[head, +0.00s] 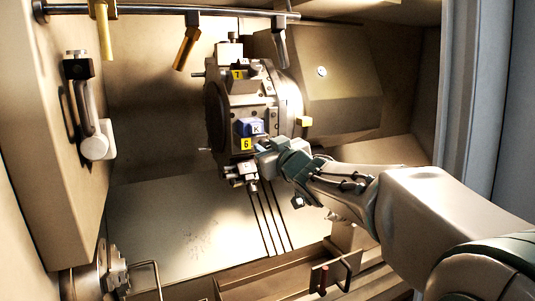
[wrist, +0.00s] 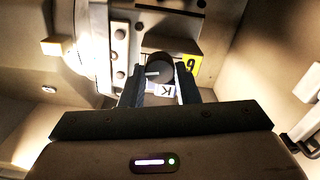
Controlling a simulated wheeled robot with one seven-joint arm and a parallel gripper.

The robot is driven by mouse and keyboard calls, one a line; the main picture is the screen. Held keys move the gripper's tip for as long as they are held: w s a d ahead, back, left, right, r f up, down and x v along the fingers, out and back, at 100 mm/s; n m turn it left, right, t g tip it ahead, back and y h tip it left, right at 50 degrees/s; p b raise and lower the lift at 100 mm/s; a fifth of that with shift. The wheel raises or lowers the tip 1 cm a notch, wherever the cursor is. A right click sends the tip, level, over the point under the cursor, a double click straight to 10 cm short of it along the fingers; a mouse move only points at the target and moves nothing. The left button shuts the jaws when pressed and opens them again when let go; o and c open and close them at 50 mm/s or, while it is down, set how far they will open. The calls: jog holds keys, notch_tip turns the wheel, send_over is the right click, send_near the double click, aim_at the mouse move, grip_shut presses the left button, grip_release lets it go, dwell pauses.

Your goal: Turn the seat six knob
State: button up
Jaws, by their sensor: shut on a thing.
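The seat six knob (wrist: 160,66) is dark and round with a white line on its face. In the head view, the yellow 6 label (head: 247,144) is below the blue block (head: 249,126), and my gripper (head: 262,147) reaches in from the right and hides the knob.
The turret's 7 label (head: 237,75) is higher up. Tool holders (head: 240,172) hang under seat six. Several handled tools (head: 187,48) hang from a rail above. A grey handle (head: 88,115) is on the left wall. The sloped floor (head: 180,215) below the turret is mostly clear.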

jog(key=n+b, duration=0.1)
jog(key=n, duration=0.1)
jog(key=n+b, duration=0.1)
jog(key=n, duration=0.1)
jog(key=shift+a+f+n+b, duration=0.1)
jog(key=shift+f+n+b, duration=0.1)
jog(key=shift+n+b, duration=0.15)
jog(key=n+b, duration=0.2)
jog(key=n, duration=0.1)
jog(key=shift+n, duration=0.25)
jog(key=shift+n+b, duration=1.35)
jog(key=shift+n, duration=2.15)
jog(key=o, duration=1)
jog(key=shift+a, duration=0.1)
jog(key=shift+c, duration=0.2)
jog(key=v, duration=1.4)
jog(key=shift+p, duration=0.4)
